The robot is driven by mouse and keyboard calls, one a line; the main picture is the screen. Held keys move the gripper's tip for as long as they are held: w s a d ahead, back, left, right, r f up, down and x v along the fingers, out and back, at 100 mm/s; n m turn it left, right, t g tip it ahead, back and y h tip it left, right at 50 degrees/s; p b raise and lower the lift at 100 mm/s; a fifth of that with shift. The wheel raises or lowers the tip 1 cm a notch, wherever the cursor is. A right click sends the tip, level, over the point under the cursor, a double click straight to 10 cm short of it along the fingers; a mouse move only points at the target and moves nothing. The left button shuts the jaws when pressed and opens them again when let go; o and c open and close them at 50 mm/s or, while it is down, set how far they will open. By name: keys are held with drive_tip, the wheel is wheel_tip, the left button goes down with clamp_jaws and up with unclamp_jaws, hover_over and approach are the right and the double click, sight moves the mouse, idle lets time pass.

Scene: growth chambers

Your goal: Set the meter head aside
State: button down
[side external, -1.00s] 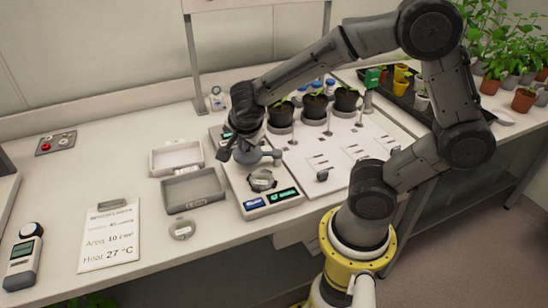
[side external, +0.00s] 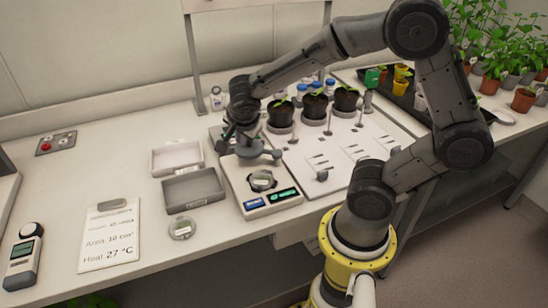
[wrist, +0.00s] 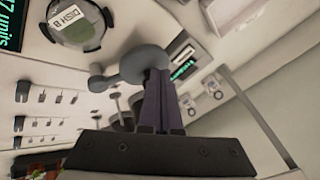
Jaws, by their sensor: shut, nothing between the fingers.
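The meter head is a smooth grey rounded body with a short arm ending in a small knob. In the wrist view the meter head (wrist: 145,64) lies at my fingertips, its knob towards the left. In the side view the meter head (side external: 252,153) is over the back of the pale instrument base, below my gripper (side external: 240,143). My gripper (wrist: 158,82) is shut with nothing between its fingers. Its fingertips overlap the head in the wrist view; I cannot tell whether they touch it. A round dish (side external: 262,180) labelled "DISH B" (wrist: 76,22) sits on the base in front.
A round disc (side external: 182,228), note card (side external: 110,236) and handheld meter (side external: 24,257) lie farther left. Potted seedlings (side external: 313,106) stand behind right. Bench between trays and card is clear.

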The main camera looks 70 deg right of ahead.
drive_tip(key=shift+s+a+r, duration=0.1)
drive_tip(key=shift+a, duration=0.5)
drive_tip(key=w+a+r, duration=0.1)
drive_tip(key=a+r, duration=0.6)
drive_tip(key=r, duration=0.1)
drive_tip(key=shift+w+a+r, duration=0.25)
drive_tip(key=shift+a+r, duration=0.15)
